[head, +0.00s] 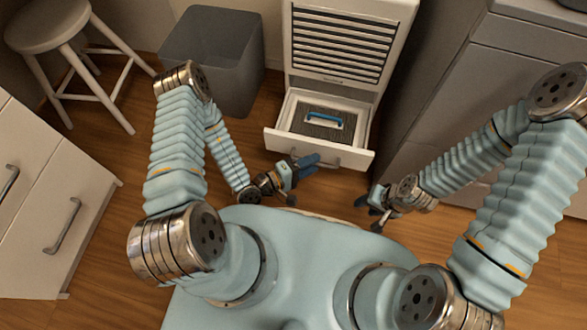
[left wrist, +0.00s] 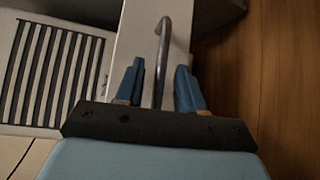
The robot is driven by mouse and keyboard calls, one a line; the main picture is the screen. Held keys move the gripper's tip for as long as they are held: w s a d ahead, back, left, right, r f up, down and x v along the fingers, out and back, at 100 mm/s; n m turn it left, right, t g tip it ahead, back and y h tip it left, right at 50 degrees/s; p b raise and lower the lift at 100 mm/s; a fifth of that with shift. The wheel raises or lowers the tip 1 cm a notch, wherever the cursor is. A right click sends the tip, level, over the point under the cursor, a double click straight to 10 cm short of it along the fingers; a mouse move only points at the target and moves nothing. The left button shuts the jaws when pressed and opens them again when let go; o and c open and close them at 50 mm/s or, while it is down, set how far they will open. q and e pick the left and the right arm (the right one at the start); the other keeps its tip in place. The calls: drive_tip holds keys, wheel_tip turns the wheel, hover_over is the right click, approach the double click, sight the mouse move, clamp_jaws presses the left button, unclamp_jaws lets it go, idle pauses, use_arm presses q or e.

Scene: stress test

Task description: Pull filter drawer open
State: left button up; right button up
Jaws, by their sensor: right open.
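The filter drawer (head: 350,157) of the white appliance stands pulled out, its tray showing. Inside lies a dark grey filter (head: 318,130) with a blue and white grip. My left gripper (head: 308,165) is at the drawer's front, by its handle. In the left wrist view, the grey bar handle (left wrist: 163,35) runs between the two blue fingers of my left gripper (left wrist: 160,78), with a gap on each side. The fingers are apart. My right gripper (head: 369,209) is open and empty, right of the drawer and away from it.
The appliance (head: 340,75) has a dark slatted grille above the drawer. A grey bin (head: 205,65) stands to its left, with a white stool (head: 60,35) further left. Grey cabinets (head: 430,100) stand at right, a white cabinet (head: 60,200) at left. Wooden floor lies between.

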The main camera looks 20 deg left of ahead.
use_arm(q)
drive_tip(key=p+v, duration=0.1)
drive_tip(key=v, duration=1.2)
drive_tip(key=shift+s+a, duration=0.2)
drive_tip(key=shift+s, duration=0.15)
